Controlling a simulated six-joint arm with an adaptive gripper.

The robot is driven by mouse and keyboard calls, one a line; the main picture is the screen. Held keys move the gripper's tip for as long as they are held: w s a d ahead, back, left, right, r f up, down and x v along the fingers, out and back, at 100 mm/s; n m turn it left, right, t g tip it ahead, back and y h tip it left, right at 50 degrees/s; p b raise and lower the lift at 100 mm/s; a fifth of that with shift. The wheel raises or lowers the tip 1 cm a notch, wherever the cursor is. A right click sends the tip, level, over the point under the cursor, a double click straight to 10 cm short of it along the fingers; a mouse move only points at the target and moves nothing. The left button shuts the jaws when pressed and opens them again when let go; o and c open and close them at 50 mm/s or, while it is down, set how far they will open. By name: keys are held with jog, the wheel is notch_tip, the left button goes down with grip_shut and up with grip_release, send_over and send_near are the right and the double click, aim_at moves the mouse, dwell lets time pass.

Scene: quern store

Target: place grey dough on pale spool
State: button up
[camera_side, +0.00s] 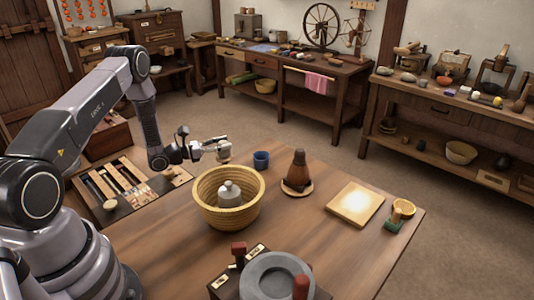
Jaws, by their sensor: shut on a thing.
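My gripper (226,148) is at the far left of the near table, level with the tabletop's back edge in the picture. It is shut on a small greyish lump (224,156), which looks like the grey dough; the fingers hide part of it. I cannot make out the pale spool for certain. A tan, roundish piece with green parts (402,209) lies at the table's right edge. A pale grey knobbed piece (229,194) stands inside a woven yellow bowl (207,216), in front of and below my gripper.
A blue cup (261,159) stands right of my gripper. A brown bottle (298,165) on a round base and a square board (355,203) are further right. A grey stone quern (268,284) with red handles is at the front. A tray of tools (108,213) lies left.

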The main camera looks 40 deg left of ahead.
jog(key=o, duration=1.2)
jog(key=shift+f, duration=0.1)
jog(key=shift+c, duration=0.2)
jog(key=shift+s+a, duration=0.1)
jog(key=v, duration=1.1)
jog(key=s+d+r+m+g+h, duration=0.3)
jog(key=d+r+m+g, duration=0.4)
jog(key=d+r+m, duration=0.25)
jog(key=s+d+r+m+g+h, duration=0.2)
jog(key=s+d+r+m+g, duration=0.2)
jog(key=d+r+m+g, duration=0.45)
jog(key=s+d+r+m+t+y, duration=0.2)
jog(key=s+r+m+t+y, duration=0.2)
jog(key=s+r+m+y, duration=0.7)
jog(key=s+r+m, duration=0.1)
jog(key=s+m, duration=0.1)
jog(key=s, duration=0.3)
jog(key=shift+s+m+y, duration=0.2)
jog(key=shift+m+y, duration=0.1)
jog(key=shift+y, duration=0.1)
